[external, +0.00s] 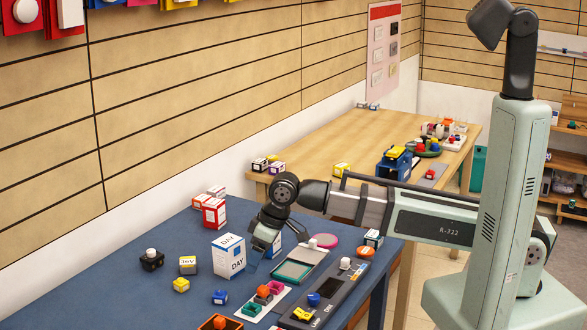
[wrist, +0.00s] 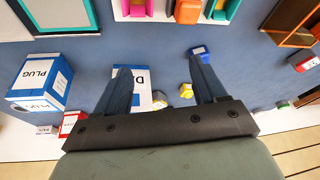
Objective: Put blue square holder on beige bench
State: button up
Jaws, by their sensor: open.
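A small blue square holder (external: 219,297) sits on the blue table, near its front left; it also shows in the wrist view (wrist: 200,52), just beyond the right finger's tip. The beige bench (external: 330,143) is the wooden table behind the blue one. My gripper (external: 258,254) is low over the blue table, beside the white-and-blue DAY box (external: 229,257). In the wrist view my gripper (wrist: 160,70) is open with nothing held. The DAY box (wrist: 143,84) shows between the fingers, below them, partly hidden.
A green-rimmed tray (external: 293,271), a dark panel (external: 328,292) and a white strip of coloured pieces (external: 262,302) lie right of the holder. Yellow blocks (external: 181,284) and a black piece (external: 152,260) stand left. The bench's near middle is clear; a larger blue container (external: 394,166) stands farther right.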

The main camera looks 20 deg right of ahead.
aim_at(219, 288)
jog(key=s+d+y, duration=0.1)
jog(key=s+d+n+y, duration=0.1)
jog(key=shift+s+d+f+g, duration=0.2)
jog(key=shift+s+f+g, duration=0.1)
jog(key=shift+s+f, duration=0.05)
jog(key=a+f+n+y, duration=0.1)
jog(key=a, duration=0.2)
jog(key=a+f+n+y, duration=0.1)
jog(key=a, duration=0.2)
jog(key=a+f+n+y, duration=0.1)
jog(key=a, duration=0.2)
jog(key=shift+w+f+n, duration=0.15)
jog(key=shift+w+n, duration=0.05)
jog(key=shift+n, duration=0.2)
jog(key=shift+a+r+x, duration=0.1)
jog(key=shift+x, duration=1.2)
jog(key=shift+a+r+x, duration=0.1)
jog(key=shift+a+x, duration=0.05)
jog(key=shift+x, duration=1.15)
jog(key=shift+s, duration=0.1)
jog(key=shift+c, duration=0.4)
